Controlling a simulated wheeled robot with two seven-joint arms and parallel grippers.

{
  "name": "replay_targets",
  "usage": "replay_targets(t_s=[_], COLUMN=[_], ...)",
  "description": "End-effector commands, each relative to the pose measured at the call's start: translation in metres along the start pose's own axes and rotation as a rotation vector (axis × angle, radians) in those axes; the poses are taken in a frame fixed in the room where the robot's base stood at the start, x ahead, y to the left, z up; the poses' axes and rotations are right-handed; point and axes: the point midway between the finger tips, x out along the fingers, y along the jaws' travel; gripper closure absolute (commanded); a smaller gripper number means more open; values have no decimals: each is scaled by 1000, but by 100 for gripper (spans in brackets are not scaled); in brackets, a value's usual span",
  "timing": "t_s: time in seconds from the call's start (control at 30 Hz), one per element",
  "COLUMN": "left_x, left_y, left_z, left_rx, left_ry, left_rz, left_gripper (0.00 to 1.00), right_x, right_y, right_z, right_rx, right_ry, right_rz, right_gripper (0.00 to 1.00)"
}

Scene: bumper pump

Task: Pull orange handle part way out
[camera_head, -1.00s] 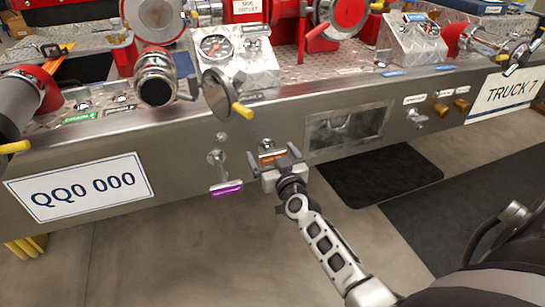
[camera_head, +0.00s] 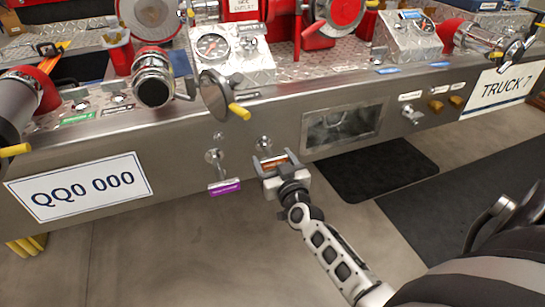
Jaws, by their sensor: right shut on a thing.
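The orange handle (camera_head: 274,161) is on the front face of the metal bumper (camera_head: 255,120), and only a small strip of it shows between my right gripper's fingers. My right gripper (camera_head: 272,165) is shut on the handle, with its arm reaching up from the lower right. A round metal fitting (camera_head: 264,143) sits on the bumper just above the handle. My left gripper is not in view.
A purple handle (camera_head: 225,187) hangs from a metal rod just left of my right gripper. A recessed window (camera_head: 342,127) is to the right. Pipes, gauges and a yellow-tipped lever (camera_head: 238,111) stand above. Open floor lies below the bumper.

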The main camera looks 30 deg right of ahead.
Motion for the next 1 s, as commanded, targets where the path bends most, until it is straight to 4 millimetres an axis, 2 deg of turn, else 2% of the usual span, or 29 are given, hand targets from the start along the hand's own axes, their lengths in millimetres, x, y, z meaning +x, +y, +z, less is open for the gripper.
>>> replay_targets(t_s=[0.03, 0.1, 0.47, 0.67, 1.0], left_x=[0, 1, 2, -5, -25], left_y=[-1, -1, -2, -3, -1], left_z=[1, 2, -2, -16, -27], left_rx=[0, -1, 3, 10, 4], left_ry=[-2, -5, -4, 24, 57], left_rz=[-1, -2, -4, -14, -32], left_gripper=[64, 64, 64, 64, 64], right_x=[0, 0, -5, -40, -121], right_y=[0, 0, 0, 0, 0], right_z=[0, 0, 0, -1, 0], right_rx=[0, 0, -1, -2, -1], right_ry=[0, 0, -1, -4, -5], right_rz=[-1, -1, -1, -1, -2], right_gripper=[19, 5, 5, 5, 5])
